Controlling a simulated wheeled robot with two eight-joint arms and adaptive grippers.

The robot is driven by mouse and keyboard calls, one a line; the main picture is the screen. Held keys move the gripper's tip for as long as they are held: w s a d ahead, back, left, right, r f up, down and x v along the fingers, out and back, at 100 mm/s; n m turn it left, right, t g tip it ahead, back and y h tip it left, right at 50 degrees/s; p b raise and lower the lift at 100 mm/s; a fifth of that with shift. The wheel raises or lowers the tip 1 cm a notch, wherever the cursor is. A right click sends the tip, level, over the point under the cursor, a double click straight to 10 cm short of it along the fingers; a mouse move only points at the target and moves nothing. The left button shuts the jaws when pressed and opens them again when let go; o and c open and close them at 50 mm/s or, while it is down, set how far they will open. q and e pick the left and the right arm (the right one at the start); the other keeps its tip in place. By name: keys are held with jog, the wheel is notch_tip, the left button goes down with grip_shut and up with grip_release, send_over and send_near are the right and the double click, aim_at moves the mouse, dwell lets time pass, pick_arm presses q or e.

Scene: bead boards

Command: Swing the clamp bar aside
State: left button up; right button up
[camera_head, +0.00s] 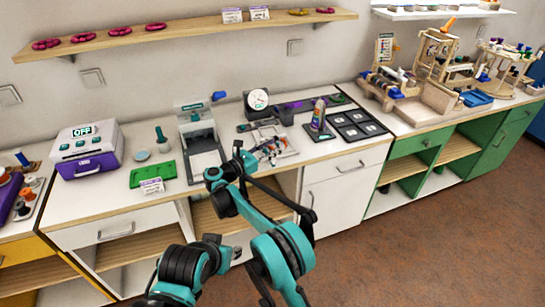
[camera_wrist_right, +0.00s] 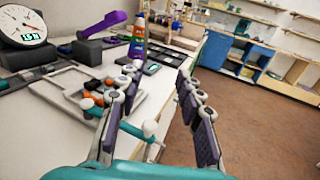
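I cannot surely pick out the clamp bar. In the right wrist view a teal rod with a round end (camera_wrist_right: 150,129) stands low between my fingers and may be part of it. Behind it lies a light grey frame or tray (camera_wrist_right: 68,82) with small orange and dark parts on it. In the head view this tray (camera_head: 286,153) lies on the white worktop, partly behind my right gripper. My right gripper (camera_wrist_right: 155,105) is open, its two jointed fingers spread wide over the tray's near side. I cannot tell whether a finger touches the rod. My left gripper is not in view.
A dial scale (camera_head: 257,100) and a colour-banded bottle (camera_head: 319,114) stand behind and right of the tray. A dark sectioned tray (camera_head: 357,126) lies farther right. A grey press-like device (camera_head: 203,142), a green board (camera_head: 153,173) and a purple-white box (camera_head: 88,150) stand left.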

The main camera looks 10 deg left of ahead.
jog(key=shift+r, duration=1.9)
jog(key=w+d+r+n+t+y, duration=0.1)
jog(key=d+r+n+t+y, duration=0.2)
jog(key=r+n, duration=0.5)
jog(key=w+d+r+n+t+y, duration=0.2)
jog(key=r+n+t+y, duration=0.1)
jog(key=r, duration=0.9)
jog(key=s+d+r+n+y, duration=0.45)
jog(key=r+n+y, duration=0.2)
jog(key=n, duration=0.55)
jog(key=s+d+f+n+g, duration=0.4)
jog(key=s+d+f+n, duration=0.3)
jog(key=s+f, duration=0.3)
jog(key=s+d+f+n+g, duration=0.4)
jog(key=s+d+f+n, duration=0.3)
jog(key=s, duration=1)
jog(key=s+d+f+n+g+h, duration=0.1)
jog(key=s+d+f+n+g, duration=0.4)
jog(key=s+f, duration=0.8)
jog(key=shift+s+d+n, duration=0.25)
jog(key=shift+d+n, duration=0.65)
jog(key=shift+d, duration=0.05)
